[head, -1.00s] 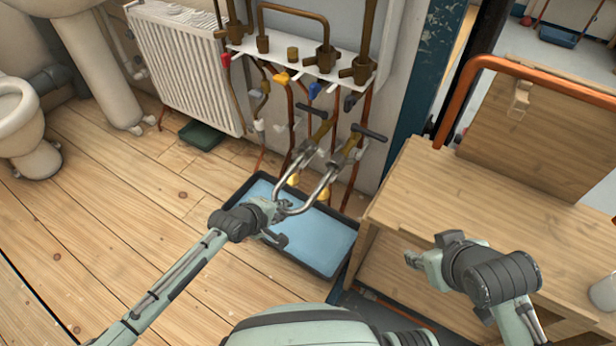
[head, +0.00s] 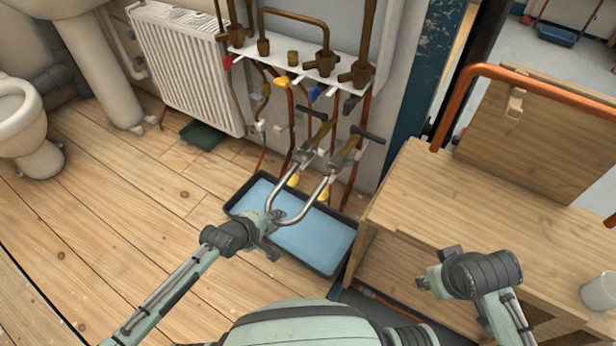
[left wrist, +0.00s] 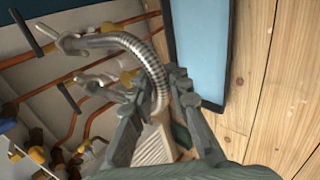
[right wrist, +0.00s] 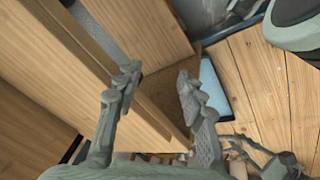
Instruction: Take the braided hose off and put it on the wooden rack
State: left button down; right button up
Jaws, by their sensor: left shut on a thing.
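The braided hose (head: 319,193) is a silvery U-shaped loop in front of the pipe board. Its two ends reach up to fittings below two T-handled valves (head: 345,150); I cannot tell whether they are still joined. My left gripper (head: 273,226) is shut on the hose near the bottom of the loop, above the blue tray. In the left wrist view the ribbed hose (left wrist: 157,68) runs down between the fingers (left wrist: 157,88). My right gripper (head: 436,272) is open and empty in front of the wooden rack (head: 440,190), as the right wrist view (right wrist: 157,80) also shows.
The dark-rimmed blue tray (head: 318,262) lies on the floor under the valves. The rack has a back panel with a peg (head: 515,104) and an orange pipe (head: 470,85) beside it. A pale cup (head: 598,291) stands on it at right. A radiator (head: 180,65) hangs at left.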

pick_arm(q)
jog(key=shift+s+a+p, duration=0.7)
jog(key=shift+s+a, duration=0.05)
jog(key=shift+s, duration=0.3)
jog(key=shift+s+a+p, duration=0.7)
jog(key=shift+s+a, duration=0.05)
jog(key=shift+s, duration=0.25)
pick_arm(e)
jog(key=s+a+x, duration=0.1)
jog(key=x, duration=0.5)
jog(key=shift+w+f+g, duration=0.2)
jog(key=shift+f+g, duration=0.1)
jog(key=shift+f, duration=0.35)
jog(key=shift+a, duration=0.1)
